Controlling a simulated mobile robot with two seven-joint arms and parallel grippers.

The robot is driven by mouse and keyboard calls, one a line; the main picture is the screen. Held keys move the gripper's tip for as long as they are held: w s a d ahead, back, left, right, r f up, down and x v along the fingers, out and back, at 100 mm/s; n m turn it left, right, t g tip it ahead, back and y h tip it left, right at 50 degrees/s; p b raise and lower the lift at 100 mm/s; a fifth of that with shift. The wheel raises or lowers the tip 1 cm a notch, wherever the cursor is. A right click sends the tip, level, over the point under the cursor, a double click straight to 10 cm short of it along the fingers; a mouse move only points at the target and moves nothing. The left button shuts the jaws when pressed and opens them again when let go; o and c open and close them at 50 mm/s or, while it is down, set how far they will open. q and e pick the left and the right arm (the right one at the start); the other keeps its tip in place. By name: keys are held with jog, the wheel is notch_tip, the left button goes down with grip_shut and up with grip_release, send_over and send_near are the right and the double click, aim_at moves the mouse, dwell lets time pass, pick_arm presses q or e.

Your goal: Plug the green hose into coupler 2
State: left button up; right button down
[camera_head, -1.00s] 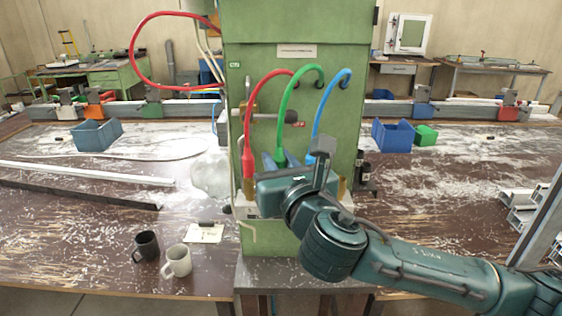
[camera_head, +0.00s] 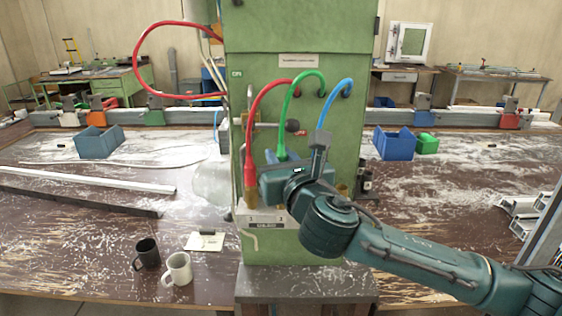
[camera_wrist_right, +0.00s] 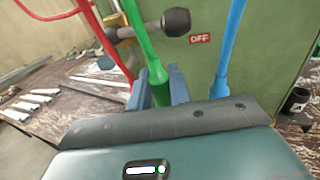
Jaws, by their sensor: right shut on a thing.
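The green hose (camera_head: 307,80) arches out of the green machine's panel and runs down to my right gripper (camera_head: 276,157). In the right wrist view, the gripper's blue fingers (camera_wrist_right: 158,90) are shut on the lower end of the green hose (camera_wrist_right: 142,42). The coupler block (camera_head: 264,217) at the machine's front has markings 1 and 3 visible. Coupler 2 and the hose's tip are hidden behind the gripper body, so I cannot tell whether they touch. My left gripper is not in view.
The red hose (camera_head: 250,140) ends at the left coupler, close beside the gripper. The blue hose (camera_head: 331,108) hangs close on the right, its lower end behind my wrist. A lever with a dark knob (camera_wrist_right: 175,22) is near the green hose. Two mugs (camera_head: 177,269) stand front left.

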jog(key=shift+w, duration=1.6)
jog(key=shift+f+b, duration=0.45)
jog(key=shift+f, duration=1.75)
dwell(3.4)
jog(key=c, duration=1.3)
grip_release()
jog(key=shift+o, duration=0.5)
jog(key=shift+r, duration=0.1)
jog(key=shift+d+r, duration=0.1)
